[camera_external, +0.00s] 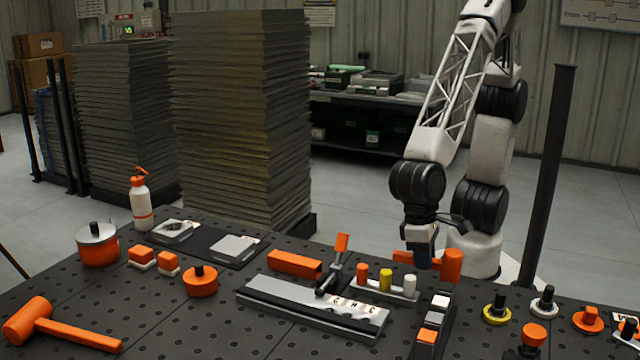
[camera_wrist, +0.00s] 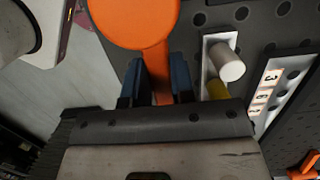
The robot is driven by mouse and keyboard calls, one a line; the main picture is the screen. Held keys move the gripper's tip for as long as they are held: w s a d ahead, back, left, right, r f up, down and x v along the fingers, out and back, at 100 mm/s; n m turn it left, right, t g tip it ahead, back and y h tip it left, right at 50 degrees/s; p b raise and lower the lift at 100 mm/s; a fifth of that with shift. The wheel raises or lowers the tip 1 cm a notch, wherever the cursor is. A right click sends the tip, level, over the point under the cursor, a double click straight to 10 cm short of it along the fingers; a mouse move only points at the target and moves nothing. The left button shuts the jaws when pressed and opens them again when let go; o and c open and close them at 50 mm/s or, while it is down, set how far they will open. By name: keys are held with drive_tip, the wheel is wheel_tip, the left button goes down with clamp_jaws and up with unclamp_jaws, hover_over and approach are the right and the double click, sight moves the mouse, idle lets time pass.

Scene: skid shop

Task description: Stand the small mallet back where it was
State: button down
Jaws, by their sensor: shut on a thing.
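The small orange mallet is in my gripper (camera_external: 422,260), at the back edge of the bench. In the external view its head (camera_external: 453,265) shows right of the fingers and its handle end (camera_external: 403,257) left of them. The handle looks roughly level, with the head's long axis about upright. In the wrist view my dark fingers (camera_wrist: 157,85) are shut on the handle, and the round head face (camera_wrist: 135,16) is just beyond. I cannot tell whether the head touches the bench. A larger orange mallet (camera_external: 62,327) lies at the front left.
A tray of orange, yellow and white pegs (camera_external: 384,284) stands beside my gripper; its white peg (camera_wrist: 227,62) shows in the wrist view. A toggle clamp (camera_external: 330,275) and a block strip (camera_external: 433,322) are close. Several knobs (camera_external: 534,336) stand right. A dark post (camera_external: 548,170) rises behind.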

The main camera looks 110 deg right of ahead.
drive_tip(key=shift+f, duration=1.3)
idle(0.5)
drive_tip(key=c, duration=0.6)
unclamp_jaws()
drive_tip(key=shift+c, duration=0.2)
drive_tip(key=shift+r, duration=0.2)
drive_tip(key=shift+w+d+r, duration=0.1)
drive_tip(key=shift+r, duration=0.55)
drive_tip(key=shift+w+d+r, duration=0.1)
drive_tip(key=shift+r, duration=0.5)
drive_tip(key=shift+r, duration=0.15)
drive_tip(key=shift+r, duration=1.9)
